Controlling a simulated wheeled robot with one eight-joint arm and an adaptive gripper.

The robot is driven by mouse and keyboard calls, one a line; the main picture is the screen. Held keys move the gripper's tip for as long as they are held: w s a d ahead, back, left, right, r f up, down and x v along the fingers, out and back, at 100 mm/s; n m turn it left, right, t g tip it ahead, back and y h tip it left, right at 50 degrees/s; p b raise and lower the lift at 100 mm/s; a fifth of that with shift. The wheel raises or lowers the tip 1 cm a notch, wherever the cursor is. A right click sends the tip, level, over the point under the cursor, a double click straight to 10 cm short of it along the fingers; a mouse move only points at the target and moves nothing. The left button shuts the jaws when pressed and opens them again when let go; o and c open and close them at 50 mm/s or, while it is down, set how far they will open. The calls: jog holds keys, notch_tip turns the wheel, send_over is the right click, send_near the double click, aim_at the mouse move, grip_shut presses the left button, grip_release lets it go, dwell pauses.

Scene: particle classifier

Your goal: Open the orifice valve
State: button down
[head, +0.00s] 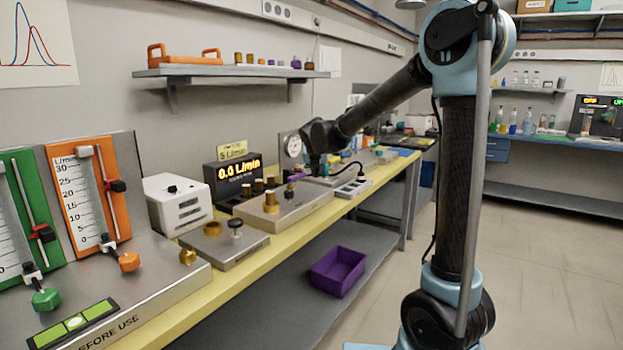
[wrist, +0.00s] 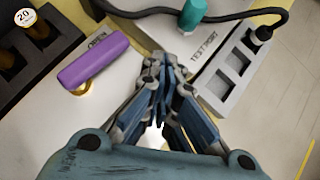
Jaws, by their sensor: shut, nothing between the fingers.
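The valve's purple handle (wrist: 93,62) is a rounded bar on a brass stem in the wrist view. It lies slantwise on a pale metal block (wrist: 35,120), with the printed word OPEN beside its upper edge. The handle shows small in the head view (head: 297,177). My gripper (wrist: 163,88) is shut and empty, to the right of the handle, with a gap between them in the picture. In the head view my gripper (head: 318,168) is low over the bench by the handle. I cannot tell its exact height.
A teal plug (wrist: 193,12) with a black cable stands by the TEST PORT label. A grey slotted block (wrist: 236,68) lies to the right. Brass cylinders (wrist: 33,27) sit in a dark holder at the left. The bench's yellow edge (head: 250,285) is clear.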

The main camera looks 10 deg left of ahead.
jog(key=shift+s+d+r, duration=0.4)
jog(key=shift+d+r, duration=0.4)
jog(key=shift+r, duration=0.05)
jog(key=shift+s+d+r, duration=0.35)
jog(key=shift+d+r, duration=0.4)
jog(key=shift+r, duration=0.05)
jog(key=shift+d, duration=0.1)
jog(key=s+d+f+m+g+h, duration=0.1)
jog(key=s+d+f+m+g, duration=0.15)
jog(key=s+d+m, duration=0.75)
jog(key=s+d+f+m+g+h, duration=0.1)
jog(key=s+d+f+m, duration=0.2)
jog(key=s+d+m, duration=0.7)
jog(key=s+d+f+m+g, duration=0.1)
jog(key=s+d+f+m, duration=0.2)
jog(key=s, duration=0.4)
jog(key=s+d+f+m+g, duration=0.1)
jog(key=s+d+f+m, duration=0.3)
jog(key=s+f+m, duration=0.2)
jog(key=s+d+f+m+g+y, duration=0.1)
jog(key=s+d+f+m, duration=0.2)
jog(key=s+f+m, duration=0.2)
jog(key=s+m, duration=0.3)
jog(key=shift+s+d, duration=0.3)
jog(key=shift+s, duration=0.05)
jog(key=shift+a, duration=0.1)
